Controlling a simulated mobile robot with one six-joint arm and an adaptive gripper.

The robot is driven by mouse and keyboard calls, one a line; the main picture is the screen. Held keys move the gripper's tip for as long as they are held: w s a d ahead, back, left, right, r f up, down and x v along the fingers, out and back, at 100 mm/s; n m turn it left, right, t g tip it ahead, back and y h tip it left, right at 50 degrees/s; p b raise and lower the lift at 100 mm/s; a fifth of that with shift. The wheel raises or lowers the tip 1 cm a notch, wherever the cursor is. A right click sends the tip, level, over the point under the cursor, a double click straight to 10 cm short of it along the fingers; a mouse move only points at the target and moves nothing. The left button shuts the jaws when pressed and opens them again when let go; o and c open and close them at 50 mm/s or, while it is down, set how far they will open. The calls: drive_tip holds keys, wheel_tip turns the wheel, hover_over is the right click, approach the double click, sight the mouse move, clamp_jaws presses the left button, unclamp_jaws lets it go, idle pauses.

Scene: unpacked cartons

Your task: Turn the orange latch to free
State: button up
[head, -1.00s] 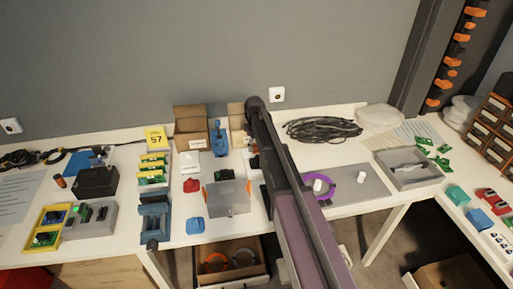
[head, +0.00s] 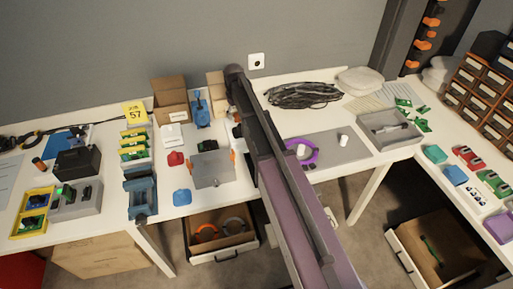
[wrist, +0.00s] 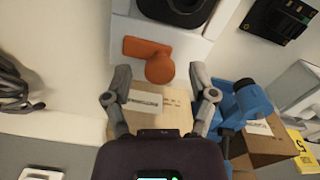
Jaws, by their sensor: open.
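In the wrist view the orange latch (wrist: 142,47) is a flat bar with a rounded end. It lies against a white block (wrist: 190,48) below a round black part (wrist: 178,8). My gripper (wrist: 159,72) is open. Its two fingertips appear on either side of the latch's rounded end, with nothing held between them. I cannot tell whether they touch it or how far off it is. In the head view I cannot make out this latch or my gripper; my arm covers that part of the table.
A cardboard box (wrist: 150,112) and a blue device (wrist: 250,103) stand close to my fingers. In the head view, a lidded box (head: 212,170) with orange clips is left of my arm.

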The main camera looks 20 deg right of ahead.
sight(237, 114)
drive_tip(key=m, duration=0.6)
drive_tip(key=shift+m, duration=0.3)
drive_tip(key=m, duration=0.5)
drive_tip(key=shift+m, duration=0.4)
drive_tip(key=shift+r+m, duration=0.15)
drive_tip(key=shift+m, duration=0.15)
wheel_tip(237, 114, up, 14)
drive_tip(key=p, duration=1.4)
drive_tip(key=s+f+n+b, duration=0.2)
drive_tip(key=s+n, duration=0.2)
drive_tip(key=s, duration=1)
drive_tip(key=s+f+n+b, duration=0.3)
drive_tip(key=s+n, duration=0.2)
drive_tip(key=s, duration=1)
drive_tip(key=shift+f, duration=0.15)
drive_tip(key=shift+d, duration=0.1)
drive_tip(key=shift+s, duration=0.25)
